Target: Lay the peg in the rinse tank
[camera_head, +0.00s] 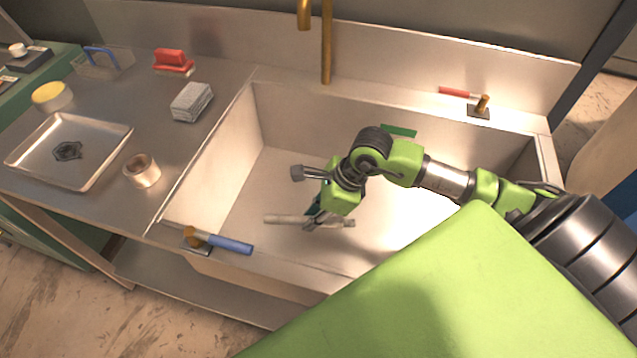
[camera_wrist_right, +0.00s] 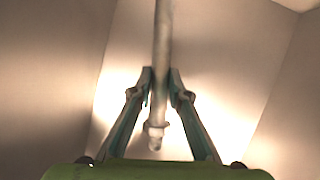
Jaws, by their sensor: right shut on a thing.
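The peg (camera_head: 288,219) is a pale grey rod lying roughly level inside the rinse tank (camera_head: 243,180), a deep pale basin. My right gripper (camera_head: 312,224) reaches down into the tank and is shut on the peg near its middle. In the right wrist view the peg (camera_wrist_right: 162,35) runs up between the two fingers of the gripper (camera_wrist_right: 160,82), with a knobbed end toward the palm. I cannot tell whether the peg touches the tank floor. My left gripper is not in view.
A brass faucet (camera_head: 326,50) stands behind the tank. Blue-handled (camera_head: 230,244) and red-handled (camera_head: 457,92) valves sit on the front and back rims. A metal tray (camera_head: 108,131), a copper-coloured cup (camera_head: 142,170), a grey block (camera_head: 191,102) and a red brush (camera_head: 172,61) are on the left counter.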

